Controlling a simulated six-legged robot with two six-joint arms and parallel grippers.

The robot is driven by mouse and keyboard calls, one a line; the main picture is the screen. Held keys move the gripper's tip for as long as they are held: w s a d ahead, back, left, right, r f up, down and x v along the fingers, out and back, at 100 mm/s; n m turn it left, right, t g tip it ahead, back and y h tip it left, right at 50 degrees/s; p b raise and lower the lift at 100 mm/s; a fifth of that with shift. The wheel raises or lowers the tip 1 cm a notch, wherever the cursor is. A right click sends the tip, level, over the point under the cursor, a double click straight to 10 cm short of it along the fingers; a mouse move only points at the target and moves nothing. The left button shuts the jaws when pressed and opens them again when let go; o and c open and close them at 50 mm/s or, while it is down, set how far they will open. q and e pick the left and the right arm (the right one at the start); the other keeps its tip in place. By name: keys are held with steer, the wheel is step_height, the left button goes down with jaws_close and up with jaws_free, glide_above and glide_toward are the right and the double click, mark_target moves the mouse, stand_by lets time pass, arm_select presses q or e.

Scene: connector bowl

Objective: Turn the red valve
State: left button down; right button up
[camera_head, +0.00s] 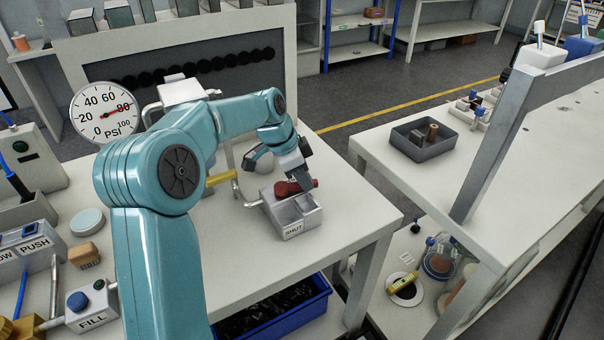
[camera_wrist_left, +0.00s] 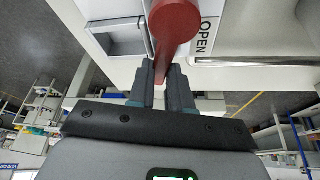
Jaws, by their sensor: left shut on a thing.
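The red valve (camera_head: 288,189) sits on a grey block (camera_head: 299,212) near the table's front right corner, with a "SHUT" label on the block's front. In the left wrist view the red valve (camera_wrist_left: 174,28) shows its round hub and a handle reaching down between the fingers, beside an "OPEN" label (camera_wrist_left: 206,36). My left gripper (camera_wrist_left: 162,84) is shut on the valve's handle. In the head view my left gripper (camera_head: 298,180) comes down over the valve from behind and partly hides it. My right gripper is not in view.
A yellow-handled pipe (camera_head: 220,178) lies left of the valve block. A blue crate (camera_head: 275,312) is below the table. A grey tray (camera_head: 422,140) sits on the right table, across a gap.

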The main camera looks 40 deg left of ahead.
mark_target(298, 191)
arm_select(q)
steer(key=m, duration=0.2)
steer(key=s+d+m+g+h, duration=0.1)
steer(key=shift+d+m, duration=0.15)
steer(key=shift+m, duration=0.25)
steer(key=m, duration=0.1)
steer(key=s+m+g+p, duration=0.1)
steer(key=m, duration=0.1)
steer(key=shift+s+d+m+h, duration=0.25)
steer(key=shift+d+m+h, duration=0.05)
steer(key=shift+d+h, duration=0.1)
steer(key=s+m, duration=0.1)
steer(key=m+g+p, duration=0.1)
steer(key=m, duration=0.1)
steer(key=shift+s+d+m+g, duration=0.2)
steer(key=shift+s+m+g, duration=0.1)
steer(key=shift+s, duration=0.05)
steer(key=shift+s+a+m+g+p, duration=0.1)
steer(key=shift+s+m+g+p, duration=0.25)
steer(key=shift+m, duration=0.55)
steer(key=shift+s+a+m+g+p, duration=0.1)
steer(key=shift+s+m+g, duration=0.35)
steer(key=shift+m, duration=0.45)
steer(key=c, duration=1)
jaws_free()
steer(key=shift+s, duration=0.1)
steer(key=shift+c, duration=0.2)
